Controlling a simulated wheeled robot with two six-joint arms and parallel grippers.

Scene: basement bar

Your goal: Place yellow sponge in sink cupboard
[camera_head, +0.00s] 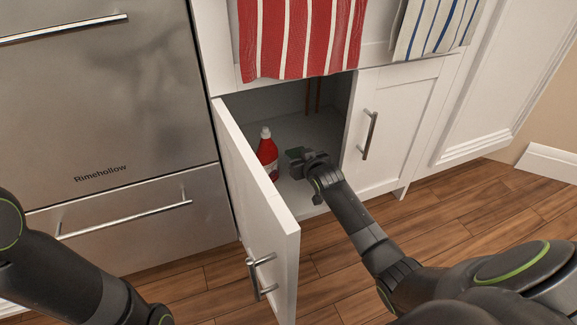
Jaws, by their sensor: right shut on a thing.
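The sink cupboard (309,122) is open, its left door (258,203) swung out toward me. My right gripper (297,160) is inside the opening, above the cupboard floor and to the right of a red bottle. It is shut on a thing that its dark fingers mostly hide. I cannot make out a yellow sponge anywhere in view. My left arm comes in at the lower left, and its gripper is out of view.
The red bottle (267,155) with a white cap stands upright on the cupboard floor. The right cupboard door (397,118) is shut. A red striped towel (300,38) hangs above the opening. A steel appliance (100,125) stands at left. The wooden floor (460,215) is clear at right.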

